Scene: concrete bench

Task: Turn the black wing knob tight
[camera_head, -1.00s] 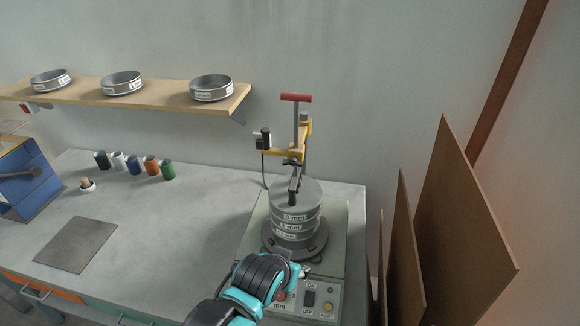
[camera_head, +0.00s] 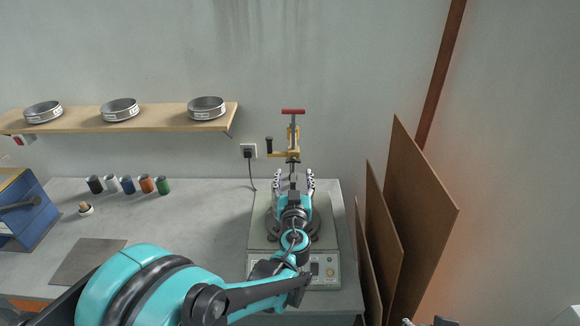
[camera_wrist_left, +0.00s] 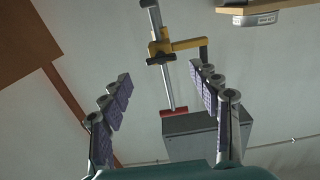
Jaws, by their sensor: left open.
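The clamp stand with a red T-handle (camera_head: 293,112) and yellow bracket (camera_head: 291,139) rises at the back of the sieve shaker (camera_head: 261,235). A black upright grip (camera_head: 269,143) is on the bracket's left end. In the left wrist view, a dark part (camera_wrist_left: 160,48) sits at the yellow clamp on the post; I cannot tell whether it is the wing knob. My left gripper (camera_head: 294,178) is open in front of the stand, below the bracket. In the wrist view its fingers are apart with nothing between them touching. The gripper hides most of the sieve stack.
Brown boards (camera_head: 407,220) lean at the right of the bench (camera_head: 190,225). A shelf (camera_head: 160,117) with sieves hangs at left. Several coloured jars (camera_head: 128,185) stand below it. A wall socket (camera_head: 248,151) with a plug is beside the stand. Small grey parts show at the bottom right edge.

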